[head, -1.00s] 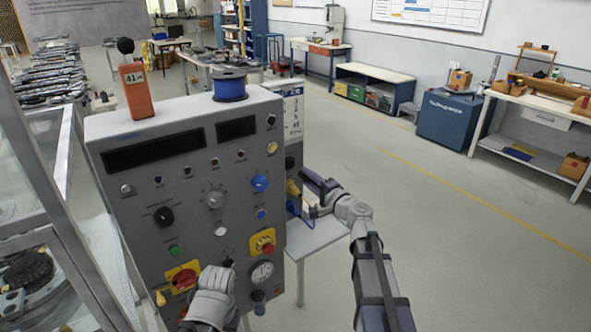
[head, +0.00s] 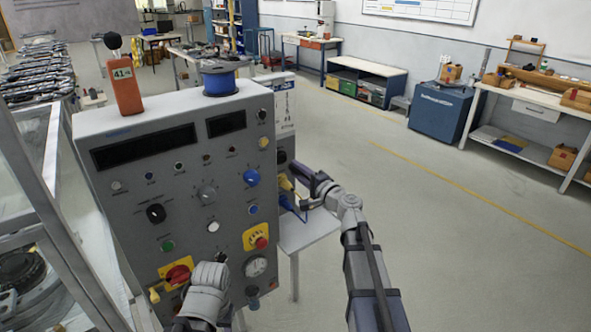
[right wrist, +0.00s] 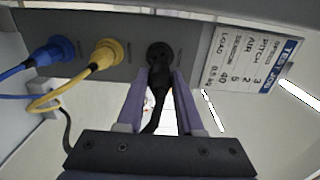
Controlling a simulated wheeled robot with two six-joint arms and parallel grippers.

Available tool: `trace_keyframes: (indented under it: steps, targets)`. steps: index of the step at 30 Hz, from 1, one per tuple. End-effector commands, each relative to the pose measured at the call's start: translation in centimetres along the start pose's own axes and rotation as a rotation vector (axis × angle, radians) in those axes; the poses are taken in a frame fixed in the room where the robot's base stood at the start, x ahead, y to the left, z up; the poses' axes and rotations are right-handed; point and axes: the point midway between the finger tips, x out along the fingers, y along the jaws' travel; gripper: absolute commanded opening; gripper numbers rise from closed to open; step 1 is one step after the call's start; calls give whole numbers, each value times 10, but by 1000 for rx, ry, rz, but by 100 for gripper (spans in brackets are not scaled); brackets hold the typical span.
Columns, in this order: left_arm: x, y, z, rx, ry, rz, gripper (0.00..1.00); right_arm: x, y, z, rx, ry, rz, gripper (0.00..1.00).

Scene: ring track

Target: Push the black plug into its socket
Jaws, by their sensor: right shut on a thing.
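The black plug (right wrist: 158,84) is between the fingers of my right gripper (right wrist: 162,78) in the right wrist view, its cable hanging below. My right gripper is shut on it. The plug's front meets the round black socket (right wrist: 160,54) on the grey panel side; how deep it sits I cannot tell. In the head view my right gripper (head: 298,174) is at the right side of the grey console, and the plug is hidden there. My left gripper (head: 221,262) is low in front of the console's face, and its jaws are not clear.
A blue plug (right wrist: 50,55) and a yellow plug (right wrist: 104,56) sit in the same panel, left of the black socket. A paper label (right wrist: 248,58) is to its right. The console (head: 130,195) has knobs and buttons. A small table (head: 308,231) stands beside it. The floor right is open.

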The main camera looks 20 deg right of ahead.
Motion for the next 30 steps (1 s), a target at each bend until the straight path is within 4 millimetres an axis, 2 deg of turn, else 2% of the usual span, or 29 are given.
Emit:
trace_keyframes:
  steps: [15, 30]
  targets:
    - [0, 0, 0, 0, 0, 0, 50, 39, 0, 0, 0, 0, 0, 0]
    - [0, 0, 0, 0, 0, 0, 50, 40, 0, 0, 0, 0, 0, 0]
